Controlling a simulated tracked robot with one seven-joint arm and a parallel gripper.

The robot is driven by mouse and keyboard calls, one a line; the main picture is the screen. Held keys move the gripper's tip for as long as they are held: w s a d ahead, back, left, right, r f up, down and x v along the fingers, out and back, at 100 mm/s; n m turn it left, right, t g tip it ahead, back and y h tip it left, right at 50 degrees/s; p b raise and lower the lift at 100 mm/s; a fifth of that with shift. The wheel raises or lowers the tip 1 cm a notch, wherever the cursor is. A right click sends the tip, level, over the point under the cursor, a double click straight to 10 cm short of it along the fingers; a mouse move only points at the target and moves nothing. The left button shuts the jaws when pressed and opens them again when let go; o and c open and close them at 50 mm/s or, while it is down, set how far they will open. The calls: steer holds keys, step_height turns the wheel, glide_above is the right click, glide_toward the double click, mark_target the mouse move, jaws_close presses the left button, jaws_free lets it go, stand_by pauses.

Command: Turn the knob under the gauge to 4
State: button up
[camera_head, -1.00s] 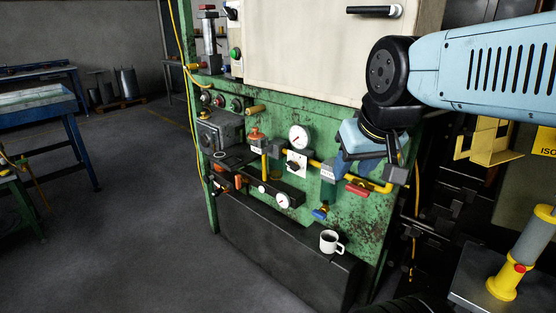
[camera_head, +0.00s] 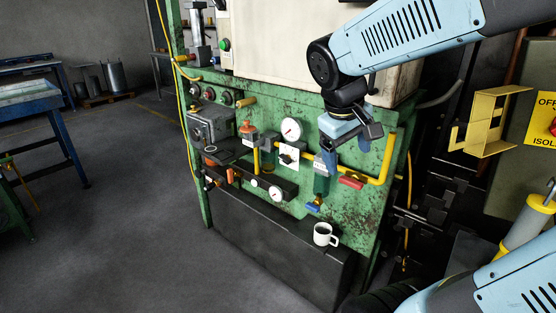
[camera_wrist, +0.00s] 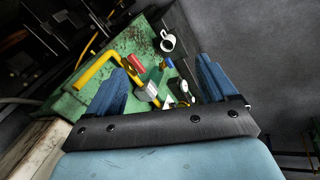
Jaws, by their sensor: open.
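The round white gauge (camera_head: 291,129) is on the green panel in the head view. Below it, a dark knob (camera_head: 287,157) sits on a white plate; its setting is too small to read. My gripper (camera_head: 326,168) is just right of the knob in the picture, in front of the panel, and appears apart from the knob. In the wrist view my gripper (camera_wrist: 160,72) has its two blue fingers spread with nothing held between them. I cannot make out the knob for sure in the wrist view.
A yellow pipe (camera_head: 383,165) with a red handle (camera_head: 351,182) runs right of the gripper. A white mug (camera_head: 324,234) stands on the dark ledge. An orange-topped valve (camera_head: 247,128) is left of the gauge.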

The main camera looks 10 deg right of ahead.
steer(key=w+d+f+n+g+h, duration=0.1)
steer(key=w+f+n+h, duration=0.15)
steer(key=w, duration=0.25)
steer(key=w+d+f+n+g+h, duration=0.1)
steer(key=w+n+h, duration=0.15)
steer(key=w, duration=0.35)
steer(key=n+t+h, duration=0.6)
steer(key=n+t, duration=0.4)
steer(key=n, duration=0.4)
glide_toward(283, 160)
steer(key=x, duration=1)
steer(key=shift+r, duration=0.1)
steer(key=shift+c, duration=0.5)
